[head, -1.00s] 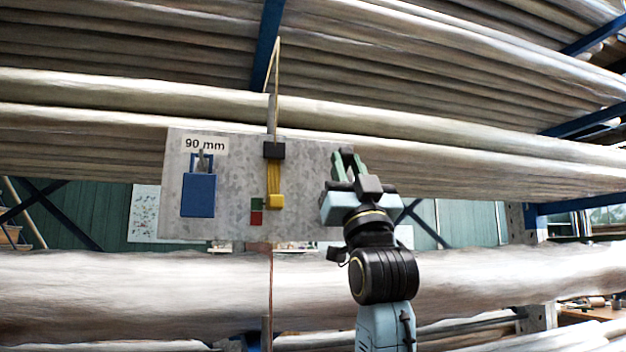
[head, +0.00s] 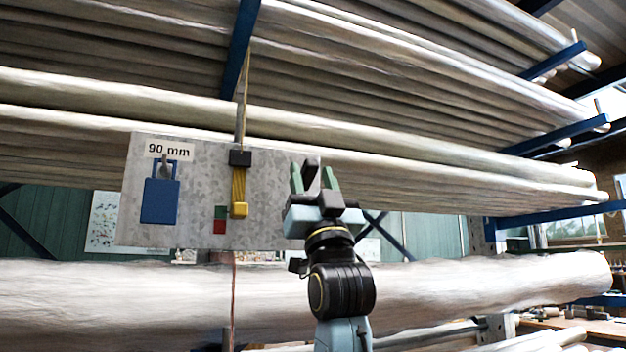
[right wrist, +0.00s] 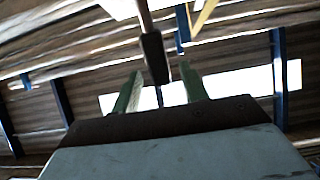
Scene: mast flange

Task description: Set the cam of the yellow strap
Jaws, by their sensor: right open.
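A grey metal plate (head: 195,165) labelled "90 mm" is at centre left in the head view. A black block (head: 240,158) sits on it, and a yellow piece with a yellow tip (head: 239,209) hangs straight down from the block. A thin yellow strap (head: 247,75) runs up above the block; a yellow band also crosses the top of the right wrist view (right wrist: 203,18). My right gripper (head: 314,178) is open, its green fingers pointing up, right of the yellow piece and apart from it in the picture. In the right wrist view a dark block shows between the fingers (right wrist: 160,88). My left gripper is not in view.
A blue block (head: 160,201) hangs from a hook on the plate. A green and red marker (head: 220,220) is below left of the yellow tip. Long wrapped pipes (head: 420,150) lie on blue racks above and behind. A thick pipe (head: 130,295) crosses below the plate.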

